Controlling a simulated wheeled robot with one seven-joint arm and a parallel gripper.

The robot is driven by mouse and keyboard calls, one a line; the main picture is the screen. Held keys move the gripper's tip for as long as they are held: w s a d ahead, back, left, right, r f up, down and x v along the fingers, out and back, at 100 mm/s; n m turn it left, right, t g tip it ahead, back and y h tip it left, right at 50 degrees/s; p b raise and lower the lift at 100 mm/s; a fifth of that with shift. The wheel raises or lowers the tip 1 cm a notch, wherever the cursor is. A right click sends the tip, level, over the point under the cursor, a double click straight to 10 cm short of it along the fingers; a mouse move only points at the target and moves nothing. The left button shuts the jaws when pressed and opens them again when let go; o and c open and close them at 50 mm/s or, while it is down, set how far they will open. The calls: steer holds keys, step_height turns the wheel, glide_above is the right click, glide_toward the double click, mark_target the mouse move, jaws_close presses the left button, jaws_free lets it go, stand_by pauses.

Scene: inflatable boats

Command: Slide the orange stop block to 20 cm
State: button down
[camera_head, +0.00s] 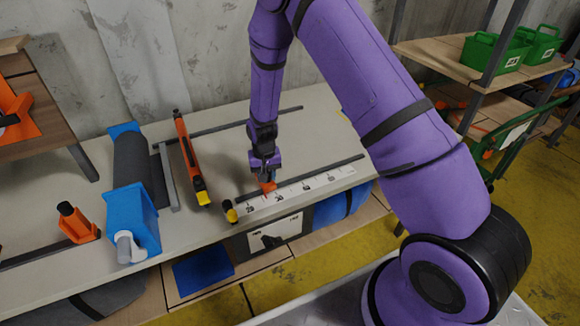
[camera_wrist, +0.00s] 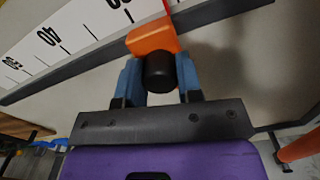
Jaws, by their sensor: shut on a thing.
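The orange stop block (camera_head: 268,187) sits on a dark rail (camera_head: 335,168) beside a white numbered scale (camera_head: 318,184) on the bench. It lies toward the left end of the scale in the head view. In the wrist view the orange block (camera_wrist: 151,36) has a black round knob (camera_wrist: 160,72) facing me. My gripper (camera_head: 267,177) reaches down to the block. In the wrist view its blue fingers stand on both sides of the knob, shut on it. The scale (camera_wrist: 70,30) shows a 40 left of the block. The exact reading at the block is hidden.
A yellow-and-black piece (camera_head: 230,211) stands at the rail's left end. An orange long-bodied tool (camera_head: 190,160) and a blue-ended dark roller (camera_head: 130,165) lie further left. An orange-and-black piece (camera_head: 77,223) is at far left.

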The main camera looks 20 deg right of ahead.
steer(key=a, duration=0.6)
steer(key=shift+s+a, duration=0.1)
steer(key=shift+s, duration=0.05)
steer(key=c, duration=0.8)
jaws_free()
steer(key=shift+r, duration=0.1)
step_height(320, 180, up, 11)
steer(key=shift+f, duration=0.2)
